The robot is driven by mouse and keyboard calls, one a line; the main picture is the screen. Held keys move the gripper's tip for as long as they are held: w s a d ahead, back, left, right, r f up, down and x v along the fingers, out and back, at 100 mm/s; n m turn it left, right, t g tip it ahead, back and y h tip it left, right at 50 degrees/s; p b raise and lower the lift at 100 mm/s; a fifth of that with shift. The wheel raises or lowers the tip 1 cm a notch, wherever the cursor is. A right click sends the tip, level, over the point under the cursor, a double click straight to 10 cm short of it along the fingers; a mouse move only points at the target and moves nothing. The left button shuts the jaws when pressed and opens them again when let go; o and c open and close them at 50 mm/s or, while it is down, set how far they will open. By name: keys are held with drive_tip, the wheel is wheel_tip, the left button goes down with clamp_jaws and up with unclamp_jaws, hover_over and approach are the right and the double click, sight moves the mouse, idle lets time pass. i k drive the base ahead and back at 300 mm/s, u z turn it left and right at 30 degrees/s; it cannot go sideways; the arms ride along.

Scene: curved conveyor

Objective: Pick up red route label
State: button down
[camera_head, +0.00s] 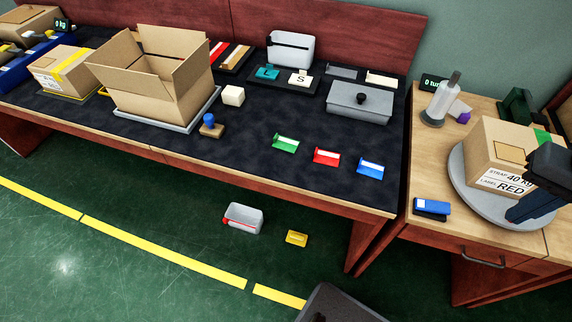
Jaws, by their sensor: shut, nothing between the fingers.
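The red route label (326,157) lies on the dark mat of the long table, toward its right front. It is a small red piece with a white strip. It sits between a green label (285,143) on the left and a blue label (371,168) on the right, apart from both. My gripper (516,213) shows as a dark shape at the right edge, partly cut off. It is shut and empty, in front of the taped carton, far to the right of the red label.
The carton (495,180), marked RED, stands on a grey turntable (480,203) on the side table. A stamp (210,125), an open carton (155,85) and a grey lidded box (359,102) stand behind the labels. A bin (243,218) and yellow piece (297,238) lie on the floor.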

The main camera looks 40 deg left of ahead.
sight(327, 157)
drive_tip(key=u, duration=0.9)
drive_tip(key=k, duration=1.25)
drive_tip(key=z, duration=0.1)
drive_tip(key=i, duration=0.35)
drive_tip(key=u, duration=0.8)
drive_tip(key=i, duration=1.2)
drive_tip(key=z, duration=0.45)
